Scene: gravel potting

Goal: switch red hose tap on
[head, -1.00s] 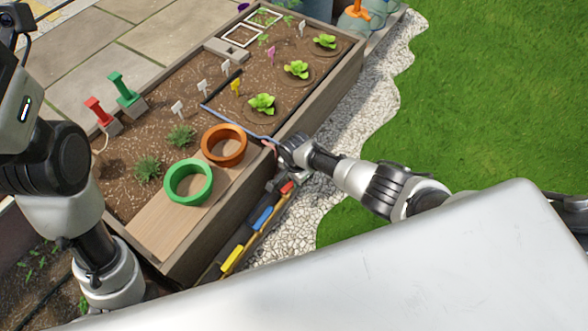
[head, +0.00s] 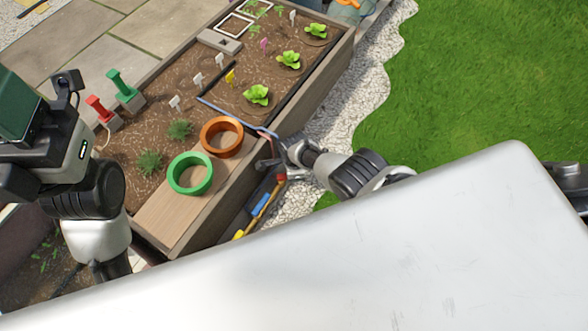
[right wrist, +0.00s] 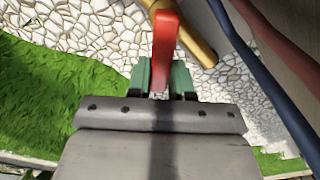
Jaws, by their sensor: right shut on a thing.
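The red hose tap (head: 280,178) is at the outer side of the planter, at the upper end of a row of coloured taps. In the right wrist view its red handle (right wrist: 165,38) stands between the green fingertips, above a brass pipe (right wrist: 190,32). My right gripper (right wrist: 160,78) is shut on this handle. In the head view my right gripper (head: 268,164) is at the tap beside the planter wall. My left arm is raised at the left edge, away from the taps; its fingertips are not clear.
A blue tap (head: 261,203) and a yellow tap (head: 239,234) sit lower along the same row. The planter (head: 300,110) holds a green pot ring (head: 190,188), an orange pot ring (head: 222,152) and seedlings. Hoses (right wrist: 268,75) run close to my right gripper. Gravel and lawn lie right.

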